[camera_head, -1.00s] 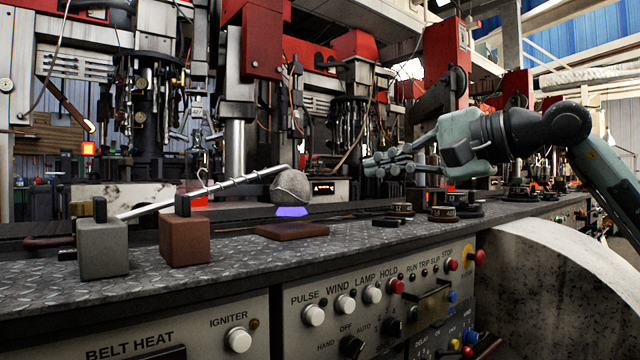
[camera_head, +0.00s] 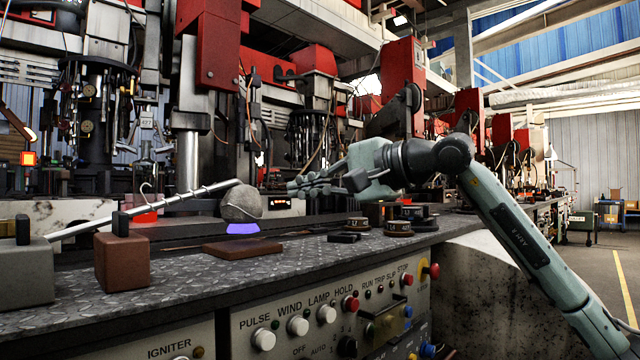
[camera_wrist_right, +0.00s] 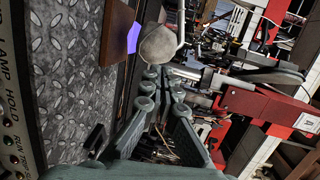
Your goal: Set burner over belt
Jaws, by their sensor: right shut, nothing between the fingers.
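The burner is a long silvery rod (camera_head: 160,203) ending in a round grey head (camera_head: 240,204), with a violet-blue glow (camera_head: 243,229) just under the head. The rod slants up to the right from behind the blocks. The head is above the dark belt-like strip (camera_head: 185,228) along the back of the bench; exact depth is unclear. My right gripper (camera_head: 291,187) is shut and empty, with its fingertips just right of the head and apart from it. The right wrist view shows the head (camera_wrist_right: 157,46) just beyond the fingertips (camera_wrist_right: 163,82). My left gripper is not in view.
A grey block (camera_head: 27,278) and a brown block (camera_head: 122,264) stand at left on the diamond-plate bench (camera_head: 190,282). A flat brown slab (camera_head: 242,249) lies before the head. Dark round pieces (camera_head: 399,228) sit at right. Red machines (camera_head: 210,50) rise behind.

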